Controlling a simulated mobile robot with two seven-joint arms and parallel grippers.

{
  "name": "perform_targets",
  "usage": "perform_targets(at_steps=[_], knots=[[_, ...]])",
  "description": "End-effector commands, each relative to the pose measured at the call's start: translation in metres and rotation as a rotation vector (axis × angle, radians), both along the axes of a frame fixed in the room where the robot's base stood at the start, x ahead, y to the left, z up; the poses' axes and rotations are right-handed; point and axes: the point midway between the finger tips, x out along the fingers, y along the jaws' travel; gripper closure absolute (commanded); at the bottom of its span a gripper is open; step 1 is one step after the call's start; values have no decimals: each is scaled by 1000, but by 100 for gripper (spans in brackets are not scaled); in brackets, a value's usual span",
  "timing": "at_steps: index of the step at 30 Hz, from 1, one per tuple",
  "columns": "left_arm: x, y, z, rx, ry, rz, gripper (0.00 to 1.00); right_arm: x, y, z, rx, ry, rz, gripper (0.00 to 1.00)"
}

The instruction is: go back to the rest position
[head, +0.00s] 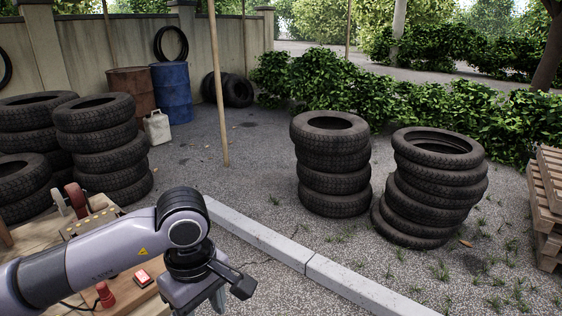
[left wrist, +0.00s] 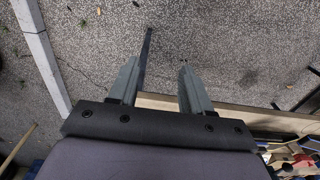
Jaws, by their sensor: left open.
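My left arm comes in from the left in the head view, above a wooden cart top (head: 155,304). My left gripper (head: 232,298) hangs past the cart's right side, partly cut off by the bottom edge. In the left wrist view my left gripper (left wrist: 158,75) has its two fingers apart, with nothing between them but gravel ground beyond. A red switch (head: 142,278) and a red knob (head: 105,294) sit on the cart top, beside my arm. My right gripper is in neither view.
A concrete kerb (head: 262,235) crosses the gravel. Tyre stacks stand beyond it (head: 333,165) and at the left (head: 103,150). A wooden pole (head: 218,90), a blue drum (head: 172,93) and pallets (head: 548,205) stand farther out. Open gravel lies around the kerb.

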Motion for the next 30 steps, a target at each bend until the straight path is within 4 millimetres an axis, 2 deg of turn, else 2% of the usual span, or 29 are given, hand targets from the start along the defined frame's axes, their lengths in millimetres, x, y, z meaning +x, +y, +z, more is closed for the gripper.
perform_targets(at_steps=[3, 8, 11, 13, 17, 20, 24, 27, 30], knots=[[-29, -38, -15, -193, 127, 32, 51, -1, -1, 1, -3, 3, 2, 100], [-70, -94, -14, -498, 347, 137, 51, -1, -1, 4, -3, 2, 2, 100], [-94, -128, 0, -705, 529, 248, 51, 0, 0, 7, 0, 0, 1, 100], [-106, -147, 16, -852, 672, 351, 51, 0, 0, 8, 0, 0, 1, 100], [-111, -169, 53, -1106, 961, 583, 51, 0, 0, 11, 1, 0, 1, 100], [-100, -171, 77, -1274, 1195, 793, 51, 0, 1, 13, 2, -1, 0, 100], [-68, -153, 93, -1465, 1535, 1127, 51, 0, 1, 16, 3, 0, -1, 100], [-41, -128, 87, -1567, 1783, 1393, 51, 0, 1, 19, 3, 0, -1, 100], [-17, -96, 63, -1636, 2030, 1680, 51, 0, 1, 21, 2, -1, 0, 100]])
